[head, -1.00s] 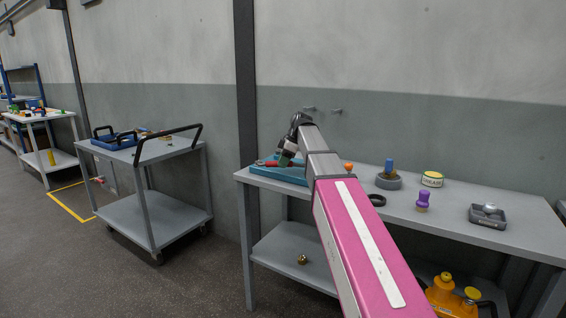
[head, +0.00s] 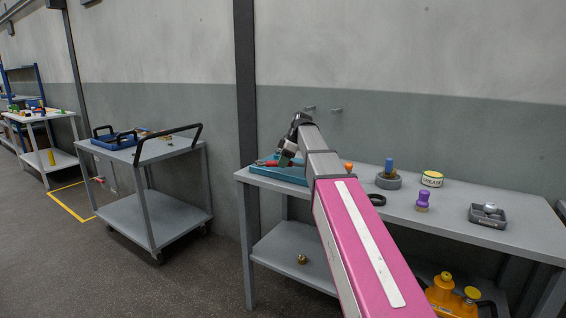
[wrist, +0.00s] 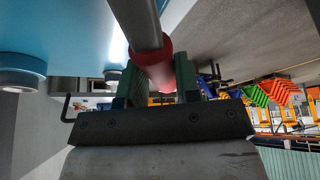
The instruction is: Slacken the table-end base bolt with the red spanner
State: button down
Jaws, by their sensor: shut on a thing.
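The red spanner shows in the wrist view as a red grip (wrist: 154,64) with a grey metal shaft (wrist: 138,22) running to the top edge. My gripper (wrist: 158,82) has its two green fingers shut on either side of the red grip. In the head view my gripper (head: 287,156) is low over the blue base (head: 285,177) at the left end of the bench, with a little red showing beside it. A pale round part (wrist: 20,74) sits against the blue surface in the wrist view. I cannot make out the table-end bolt or the spanner's working end.
The bench (head: 440,226) also holds a grey ring with a blue peg (head: 388,178), a black ring (head: 376,199), a purple knob (head: 422,201), a tin (head: 432,178) and a grey tray (head: 487,217). A trolley (head: 158,153) stands left, across a floor gap.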

jog(key=shift+f, duration=1.05)
dwell(0.4)
jog(key=c, duration=1.4)
grip_release()
grip_shut()
jog(key=shift+s+d+n+g, duration=0.2)
jog(key=shift+s+n+g, duration=0.6)
jog(key=shift+s+n, duration=0.9)
jog(key=shift+w+a+m+t, duration=0.15)
jog(key=shift+w+m+t, duration=0.15)
jog(key=shift+w+m, duration=0.35)
jog(key=shift+c, duration=1.4)
grip_release()
grip_shut()
